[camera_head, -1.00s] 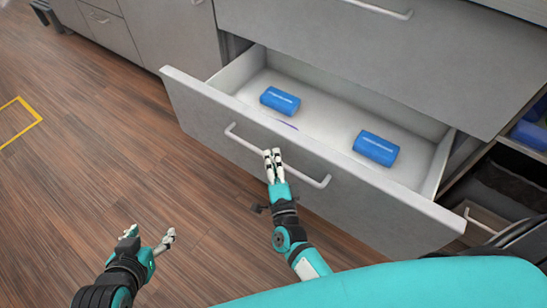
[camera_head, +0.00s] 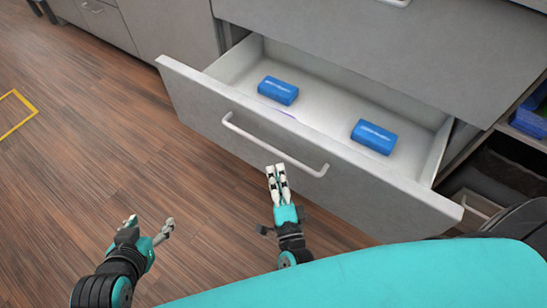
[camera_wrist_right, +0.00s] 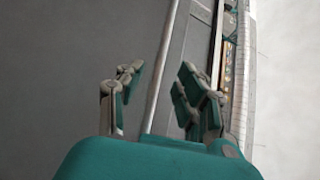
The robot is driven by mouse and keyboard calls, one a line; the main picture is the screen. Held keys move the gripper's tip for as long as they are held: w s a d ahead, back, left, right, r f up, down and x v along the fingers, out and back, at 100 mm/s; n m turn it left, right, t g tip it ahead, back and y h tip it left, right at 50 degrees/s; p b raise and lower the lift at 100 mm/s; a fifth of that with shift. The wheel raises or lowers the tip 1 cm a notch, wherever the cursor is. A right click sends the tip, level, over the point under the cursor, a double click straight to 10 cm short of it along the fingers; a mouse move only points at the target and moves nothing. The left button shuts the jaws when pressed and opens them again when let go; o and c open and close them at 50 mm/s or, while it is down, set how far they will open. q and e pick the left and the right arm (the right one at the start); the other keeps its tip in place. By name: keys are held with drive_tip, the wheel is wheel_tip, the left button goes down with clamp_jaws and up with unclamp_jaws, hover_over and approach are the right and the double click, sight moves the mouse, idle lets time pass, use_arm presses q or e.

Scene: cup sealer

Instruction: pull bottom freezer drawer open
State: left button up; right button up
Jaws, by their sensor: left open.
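The grey drawer (camera_head: 200,101) stands well pulled out of the cabinet in the head view, its white inside showing. Its pale bar handle (camera_head: 262,142) runs along the front. My right gripper (camera_head: 276,170) is just in front of the handle's middle, apparently clear of it. In the right wrist view its two fingers (camera_wrist_right: 160,95) are apart with nothing held. A pale bar, probably the handle, runs up between them in that view. My left gripper (camera_head: 150,228) is open and empty over the floor at the lower left, away from the drawer.
Two blue packs, one on the left (camera_head: 278,90) and one on the right (camera_head: 374,137), lie inside the drawer. A closed grey drawer front (camera_head: 400,50) is above. Open shelving (camera_head: 500,175) is at the right.

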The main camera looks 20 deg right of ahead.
drive_tip(key=s, duration=0.3)
drive_tip(key=shift+s+a+f, duration=0.25)
drive_tip(key=shift+s, duration=0.15)
